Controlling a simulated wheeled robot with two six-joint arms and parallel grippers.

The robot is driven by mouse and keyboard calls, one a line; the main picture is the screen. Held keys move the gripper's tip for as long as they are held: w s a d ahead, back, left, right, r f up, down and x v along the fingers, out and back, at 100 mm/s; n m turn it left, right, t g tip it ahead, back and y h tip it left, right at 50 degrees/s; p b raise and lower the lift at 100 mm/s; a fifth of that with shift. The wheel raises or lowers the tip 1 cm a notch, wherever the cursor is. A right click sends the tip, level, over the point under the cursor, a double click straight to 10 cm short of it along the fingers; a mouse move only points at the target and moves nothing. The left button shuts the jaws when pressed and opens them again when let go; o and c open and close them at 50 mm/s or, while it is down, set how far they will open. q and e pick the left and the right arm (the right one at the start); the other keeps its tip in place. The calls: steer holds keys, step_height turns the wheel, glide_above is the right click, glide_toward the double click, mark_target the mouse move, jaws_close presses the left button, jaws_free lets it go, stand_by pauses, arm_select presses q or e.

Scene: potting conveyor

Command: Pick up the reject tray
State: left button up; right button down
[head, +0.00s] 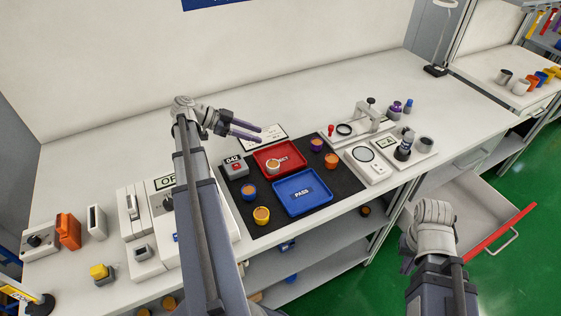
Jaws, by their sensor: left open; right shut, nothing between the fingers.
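The reject tray (290,152) is a red shallow tray on a dark mat in the middle of the bench in the head view. A small pot (273,167) with an orange-brown top stands in it and covers part of its white lettering. My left gripper (257,133) is open and empty, with its dark purple fingers pointing right, in front of the view of the bench just behind the tray's left side. It appears apart from the tray. My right arm shows at the lower right, but its gripper's fingers cannot be seen.
A blue PASS tray (303,192) sits close in front of the reject tray. A grey box with a red button (236,167) stands at its left. Several small pots surround the trays. A white inspection stand (370,120) is at the right. An open drawer (470,222) juts out at the right.

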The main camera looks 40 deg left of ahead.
mark_target(274, 147)
arm_select(q)
steer(key=shift+b+x, duration=0.45)
steer(key=shift+x, duration=0.6)
steer(key=shift+w+d+f, duration=0.1)
steer(key=b+x, duration=0.1)
steer(key=x, duration=0.1)
steer(key=b+x, duration=0.2)
steer(key=shift+w+d+f, duration=0.15)
steer(key=shift+f, duration=0.3)
steer(key=shift+w+d, duration=0.15)
jaws_close()
